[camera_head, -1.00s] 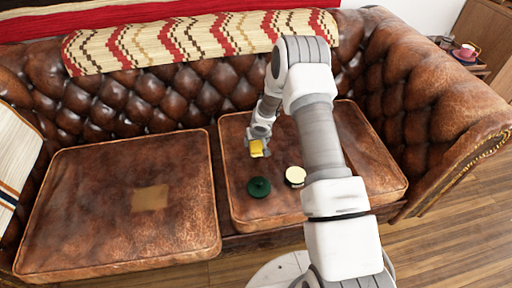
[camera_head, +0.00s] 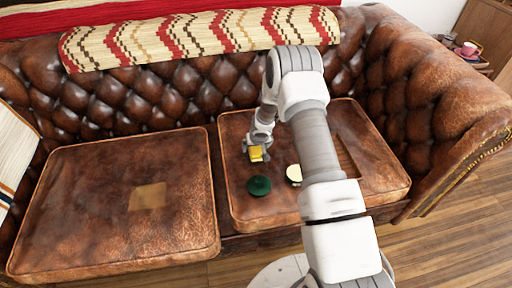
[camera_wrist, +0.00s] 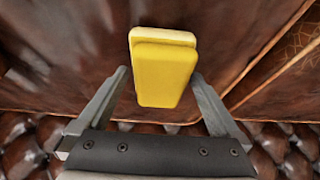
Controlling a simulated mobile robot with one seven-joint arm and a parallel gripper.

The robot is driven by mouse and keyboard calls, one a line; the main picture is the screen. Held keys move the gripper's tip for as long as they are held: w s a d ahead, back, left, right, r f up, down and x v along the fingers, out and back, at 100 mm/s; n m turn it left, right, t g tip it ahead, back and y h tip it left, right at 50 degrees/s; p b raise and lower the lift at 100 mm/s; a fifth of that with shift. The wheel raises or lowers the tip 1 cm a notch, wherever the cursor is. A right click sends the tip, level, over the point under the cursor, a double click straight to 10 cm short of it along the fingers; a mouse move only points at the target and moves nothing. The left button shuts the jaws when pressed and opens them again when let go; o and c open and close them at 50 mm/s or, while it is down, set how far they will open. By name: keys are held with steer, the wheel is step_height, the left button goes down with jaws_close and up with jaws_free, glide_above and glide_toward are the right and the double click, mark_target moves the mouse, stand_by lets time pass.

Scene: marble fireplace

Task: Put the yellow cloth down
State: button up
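The yellow cloth (camera_head: 256,152) looks like a small folded block with a paler edge. It is at the right seat cushion of the brown leather sofa, towards the cushion's left side. In the wrist view the cloth (camera_wrist: 164,77) shows between and beyond the fingertips. My gripper (camera_wrist: 160,74) is open around it, with a visible gap on the left side; on the right the finger looks very close to it. In the head view my gripper (camera_head: 257,158) points down at the cloth. I cannot tell whether the cloth's underside fully touches the leather.
A dark green round object (camera_head: 259,186) and a cream-topped round object (camera_head: 293,174) sit on the same right cushion (camera_head: 236,205), in front of the cloth. A flat tan square (camera_head: 148,196) lies on the left cushion. A patterned blanket (camera_head: 200,38) covers the backrest top.

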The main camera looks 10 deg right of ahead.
steer(key=shift+r, duration=0.4)
steer(key=s+d+r+h+p, duration=0.15)
steer(key=s+r, duration=0.25)
steer(key=r, duration=0.8)
steer(key=s+d+r+m+t, duration=0.15)
steer(key=s+r, duration=0.25)
steer(key=r, duration=0.8)
steer(key=s+d+r+h+p, duration=0.15)
steer(key=s+r, duration=0.35)
steer(key=r, duration=0.7)
steer(key=s+a+r+y, duration=0.1)
steer(key=s+r, duration=0.4)
steer(key=s, duration=0.7)
steer(key=s+a+r+n+y, duration=0.1)
steer(key=s+r, duration=0.4)
steer(key=s, duration=0.8)
steer(key=shift+a+g+y+b, duration=0.35)
steer(key=shift+a+y, duration=0.15)
steer(key=shift+a, duration=0.75)
steer(key=shift+s+n, duration=0.1)
steer(key=shift+n, duration=0.15)
